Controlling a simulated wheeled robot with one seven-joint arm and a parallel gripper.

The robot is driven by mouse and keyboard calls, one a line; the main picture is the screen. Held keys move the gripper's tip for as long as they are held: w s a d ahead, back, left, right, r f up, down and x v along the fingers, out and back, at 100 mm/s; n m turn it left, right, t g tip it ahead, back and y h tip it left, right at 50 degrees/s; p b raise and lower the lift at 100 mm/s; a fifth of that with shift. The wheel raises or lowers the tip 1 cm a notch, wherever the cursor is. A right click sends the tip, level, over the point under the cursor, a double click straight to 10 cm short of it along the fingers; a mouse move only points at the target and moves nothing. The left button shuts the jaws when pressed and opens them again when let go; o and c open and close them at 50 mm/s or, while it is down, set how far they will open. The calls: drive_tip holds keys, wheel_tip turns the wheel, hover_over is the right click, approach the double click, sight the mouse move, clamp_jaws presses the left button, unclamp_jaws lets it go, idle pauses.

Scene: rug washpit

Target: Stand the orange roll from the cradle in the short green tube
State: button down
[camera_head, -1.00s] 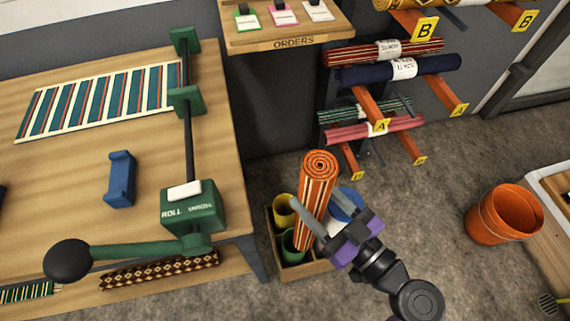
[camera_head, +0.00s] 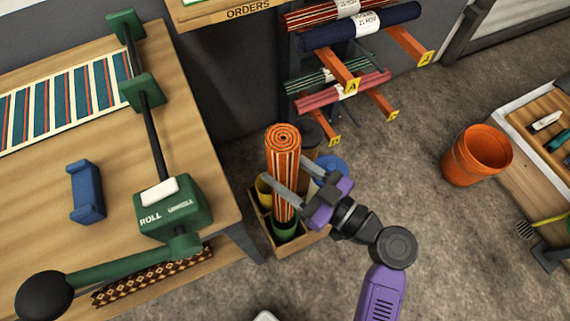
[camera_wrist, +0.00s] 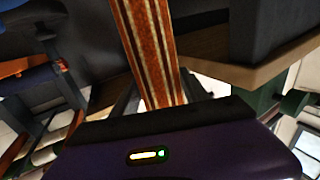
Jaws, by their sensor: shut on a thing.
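The orange striped roll (camera_head: 284,170) stands nearly upright in the head view, its spiral end up. Its lower end is at the mouth of the short green tube (camera_head: 285,229); the lower end looks to be inside the rim, but how deep I cannot tell. My gripper (camera_head: 292,190) is shut on the roll, coming from the right. The wrist view shows the roll (camera_wrist: 150,50) between the fingers. The blue cradle (camera_head: 86,191) on the table is empty.
The green tube stands in a wooden crate (camera_head: 258,226) with a yellow tube (camera_head: 264,188), a blue one (camera_head: 331,167) and a dark brown one (camera_head: 311,135). The table (camera_head: 220,190) is close on the left. An orange bucket (camera_head: 476,155) stands right on open floor.

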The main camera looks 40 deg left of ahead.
drive_tip(key=shift+f+b, duration=0.7)
drive_tip(key=shift+f, duration=0.6)
wheel_tip(320, 180, down, 15)
drive_tip(key=b, duration=1.7)
drive_tip(key=shift+c, duration=2.4)
unclamp_jaws()
drive_tip(key=shift+f, duration=0.1)
drive_tip(key=shift+f, duration=0.1)
drive_tip(key=d, duration=0.8)
drive_tip(key=shift+w+p, duration=0.2)
drive_tip(key=shift+p, duration=0.1)
